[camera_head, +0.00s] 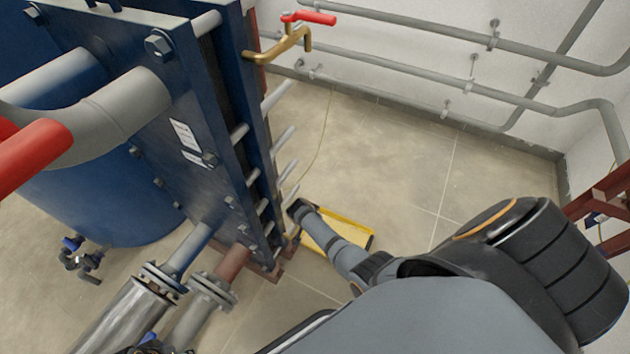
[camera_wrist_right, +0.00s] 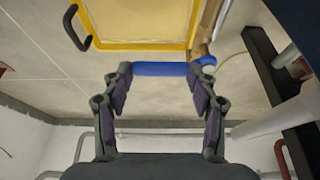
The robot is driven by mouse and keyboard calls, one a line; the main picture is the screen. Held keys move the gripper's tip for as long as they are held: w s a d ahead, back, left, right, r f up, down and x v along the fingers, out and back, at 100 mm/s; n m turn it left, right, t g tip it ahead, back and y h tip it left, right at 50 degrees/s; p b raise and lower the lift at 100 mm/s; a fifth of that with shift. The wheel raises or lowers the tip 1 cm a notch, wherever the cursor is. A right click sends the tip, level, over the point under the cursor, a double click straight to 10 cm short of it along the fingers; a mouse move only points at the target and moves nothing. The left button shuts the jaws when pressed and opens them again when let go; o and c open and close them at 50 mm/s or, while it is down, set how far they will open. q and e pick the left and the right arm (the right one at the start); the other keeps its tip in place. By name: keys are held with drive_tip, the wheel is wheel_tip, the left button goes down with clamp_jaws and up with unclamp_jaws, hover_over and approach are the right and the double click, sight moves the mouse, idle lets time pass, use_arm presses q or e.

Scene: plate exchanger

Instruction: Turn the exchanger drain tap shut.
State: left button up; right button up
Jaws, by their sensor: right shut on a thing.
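The drain tap shows in the right wrist view as a brass pipe (camera_wrist_right: 207,38) with a blue lever (camera_wrist_right: 160,69). The lever lies across the picture, roughly at right angles to the pipe. My right gripper (camera_wrist_right: 160,80) is shut on the blue lever, with one finger at each end of it. In the head view my right gripper (camera_head: 297,209) is low beside the blue plate exchanger (camera_head: 165,130), near its bottom edge. The tap is mostly hidden there. My left gripper is not in view.
A yellow tray (camera_head: 357,231) lies on the floor beside the exchanger, next to my right gripper. A brass tap with a red lever (camera_head: 312,18) sticks out high on the exchanger. Grey pipes (camera_head: 430,75) run along the wall.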

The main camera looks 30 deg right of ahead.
drive_tip(key=o, duration=1.7)
drive_tip(key=shift+f, duration=0.1)
drive_tip(key=v, duration=1.2)
